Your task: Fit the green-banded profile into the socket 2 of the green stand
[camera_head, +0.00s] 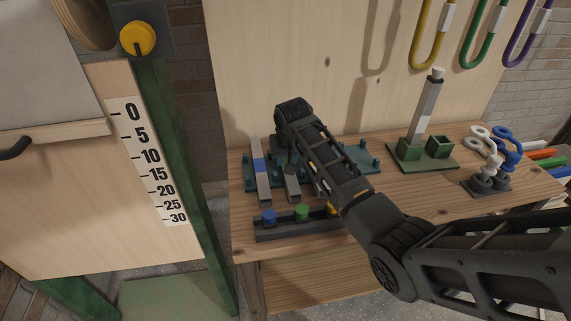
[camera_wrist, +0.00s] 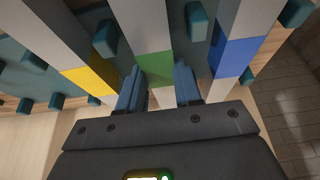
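The green-banded profile (camera_wrist: 155,68) is a pale square bar lying between a yellow-banded profile (camera_wrist: 88,80) and a blue-banded profile (camera_wrist: 238,55). My gripper (camera_wrist: 158,78) is over it, with one blue finger on each side of the bar at the green band. The fingers look open, with little room beside the bar; contact is not clear. In the head view my arm hides most of the hand and the green band. The green stand (camera_head: 405,168) is at the right of the bench. Its left socket holds an upright profile (camera_head: 427,108); its right socket (camera_head: 440,147) is empty.
The profiles lie on a teal rack (camera_head: 360,158) with pegs. A dark block (camera_head: 285,227) with coloured knobs lies in front. A stand with white and blue rings (camera_head: 487,180) is right of the green stand. Hooks hang on the back panel. Bench is clear before the green stand.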

